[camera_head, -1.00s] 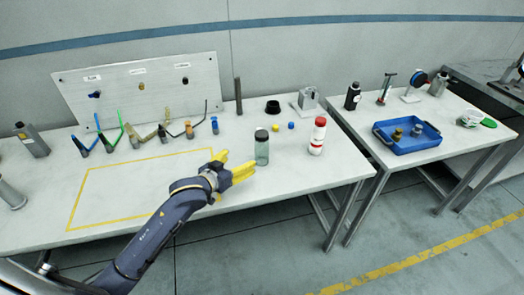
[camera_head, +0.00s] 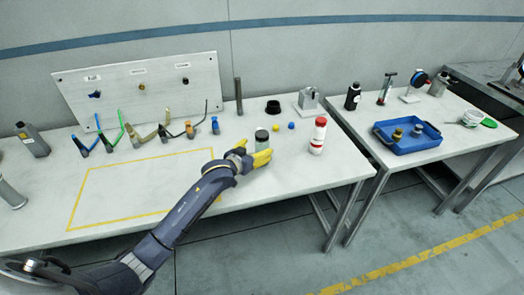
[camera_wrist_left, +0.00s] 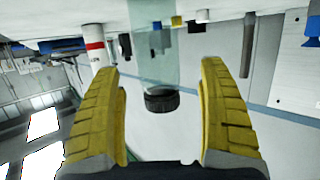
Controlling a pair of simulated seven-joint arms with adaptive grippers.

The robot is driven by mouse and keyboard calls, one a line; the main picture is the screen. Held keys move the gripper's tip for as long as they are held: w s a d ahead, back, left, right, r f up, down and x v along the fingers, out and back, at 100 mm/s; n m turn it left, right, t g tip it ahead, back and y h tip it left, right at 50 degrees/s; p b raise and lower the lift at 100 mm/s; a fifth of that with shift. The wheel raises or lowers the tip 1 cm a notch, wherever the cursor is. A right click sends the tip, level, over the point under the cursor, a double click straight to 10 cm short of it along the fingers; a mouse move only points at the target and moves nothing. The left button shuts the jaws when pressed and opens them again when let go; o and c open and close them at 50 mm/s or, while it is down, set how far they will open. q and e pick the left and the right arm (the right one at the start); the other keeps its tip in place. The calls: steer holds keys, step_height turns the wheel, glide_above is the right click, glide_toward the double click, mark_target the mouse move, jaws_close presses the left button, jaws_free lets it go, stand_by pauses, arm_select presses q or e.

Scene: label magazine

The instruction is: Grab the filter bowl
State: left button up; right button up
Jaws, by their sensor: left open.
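The filter bowl appears to be the clear greenish jar with a dark lid (camera_head: 262,135); no label confirms it. It stands upright on the left bench, its lower part hidden behind my left gripper (camera_head: 262,157) in the head view. The left wrist view shows the jar (camera_wrist_left: 155,45) upside down, its black ribbed lid toward the picture's middle. My left gripper's yellow fingers (camera_wrist_left: 160,85) are open, one on each side of the jar in that view, with gaps on both sides. How deep the jar sits between them I cannot tell. My right gripper is not in view.
A white bottle with red cap (camera_head: 318,136) stands right of the jar. A blue tray (camera_head: 407,146) is on the right table. The yellow-outlined area is clear.

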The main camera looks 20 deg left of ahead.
mark_target(258, 148)
arm_select(q)
steer(key=shift+x, duration=2.2)
steer(key=shift+d, duration=0.1)
steer(key=shift+c, duration=0.4)
steer(key=c, duration=1.3)
